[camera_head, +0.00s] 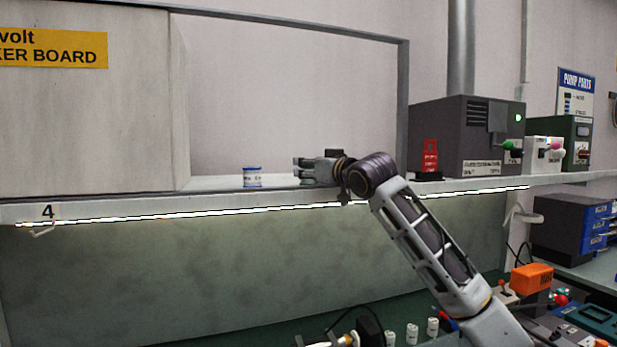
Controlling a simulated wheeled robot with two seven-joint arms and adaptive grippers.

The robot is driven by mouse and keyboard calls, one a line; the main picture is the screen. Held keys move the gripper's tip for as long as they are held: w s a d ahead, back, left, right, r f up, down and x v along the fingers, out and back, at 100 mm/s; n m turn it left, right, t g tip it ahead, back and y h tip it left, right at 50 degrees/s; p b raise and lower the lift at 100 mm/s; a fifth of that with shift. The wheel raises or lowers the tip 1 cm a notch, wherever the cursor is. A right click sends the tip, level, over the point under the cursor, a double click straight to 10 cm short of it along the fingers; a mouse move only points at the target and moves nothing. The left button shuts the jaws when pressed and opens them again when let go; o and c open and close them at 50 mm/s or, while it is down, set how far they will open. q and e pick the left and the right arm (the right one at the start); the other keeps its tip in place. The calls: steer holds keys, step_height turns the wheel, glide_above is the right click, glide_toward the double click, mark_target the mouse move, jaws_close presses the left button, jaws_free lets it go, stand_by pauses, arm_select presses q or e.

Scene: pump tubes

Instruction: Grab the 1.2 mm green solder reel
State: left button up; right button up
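A small reel (252,177) with blue rims and a white label stands upright on the shelf. Its label is too small to read, and I see no green on it. My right gripper (297,171) is just right of this reel at shelf height, pointing left towards it. Its fingers look spread, with nothing between them, and a gap separates them from the reel. No reel that I can clearly tell as green shows.
The shelf (110,208) has free room left of the reel. A dark grey machine (455,135), a red item (430,158) and a white box (537,152) stand to the right. Below are an orange box (532,278) and several small white cylinders on the green bench.

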steer(key=c, duration=0.8)
steer(key=shift+r, duration=0.15)
steer(key=shift+r, duration=4.9)
